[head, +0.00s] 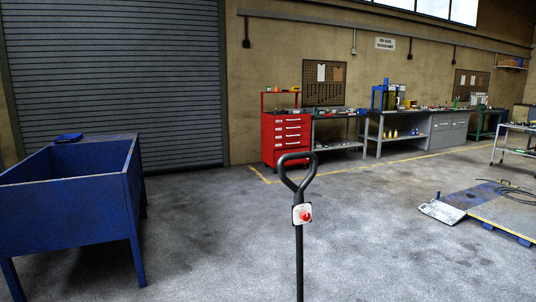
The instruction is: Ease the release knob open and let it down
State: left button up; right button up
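A black jack handle (299,255) stands upright in the lower middle of the head view, with a loop grip (284,172) at its top. A red release knob (306,216) sits on a pale square plate (298,209) just below the loop. The lower end of the handle and the jack's body are out of the picture. Neither of my grippers shows in the head view, and nothing touches the handle or the knob in what I see.
A blue steel bin on legs (70,210) stands at the left. A low platform with a ramp (480,205) lies at the right. A red tool chest (286,140) and workbenches (425,128) line the back wall. The floor around the handle is clear.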

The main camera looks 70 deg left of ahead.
aim_at(306, 216)
jog(key=u, duration=1.95)
